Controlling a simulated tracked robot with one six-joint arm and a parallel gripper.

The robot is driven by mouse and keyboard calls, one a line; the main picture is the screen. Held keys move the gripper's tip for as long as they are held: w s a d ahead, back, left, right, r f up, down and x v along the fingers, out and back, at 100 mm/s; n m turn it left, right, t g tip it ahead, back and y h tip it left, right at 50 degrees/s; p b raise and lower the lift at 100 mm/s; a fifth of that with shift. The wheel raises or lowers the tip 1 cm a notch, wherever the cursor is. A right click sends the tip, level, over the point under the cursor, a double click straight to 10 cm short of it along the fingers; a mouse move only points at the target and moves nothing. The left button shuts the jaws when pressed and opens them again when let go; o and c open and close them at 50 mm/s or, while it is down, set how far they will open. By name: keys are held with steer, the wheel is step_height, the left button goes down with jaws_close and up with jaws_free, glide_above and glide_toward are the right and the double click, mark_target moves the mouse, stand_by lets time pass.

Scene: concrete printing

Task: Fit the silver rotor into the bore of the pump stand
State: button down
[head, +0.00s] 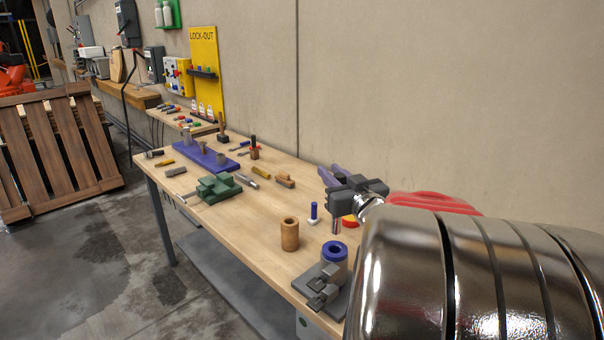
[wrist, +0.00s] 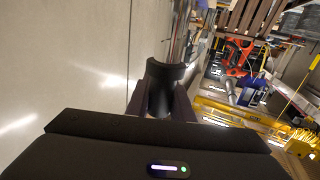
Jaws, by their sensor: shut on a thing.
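The pump stand (head: 334,262) is at the near right end of the bench, a grey stand with a blue ring around its bore. My gripper (head: 329,177) is above the bench, behind and higher than the stand. In the wrist view its fingers (wrist: 165,82) are closed around a dark-looking curved body, which I take to be the silver rotor (wrist: 162,98). A silver shaft-like piece (head: 335,226) shows below the gripper in the head view; whether it joins the held body is unclear. The bore's inside is hidden.
A wooden cylinder (head: 290,234) stands left of the pump stand. A blue-topped piece (head: 314,211) and a red-yellow piece (head: 350,221) are behind it. A green vise (head: 214,188) and purple board (head: 204,157) lie farther left. The wall runs behind the bench.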

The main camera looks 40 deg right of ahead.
mark_target(336, 223)
steer(key=shift+f, duration=1.85)
step_height(336, 223, down, 10)
steer(key=shift+r, duration=0.15)
stand_by(4.8)
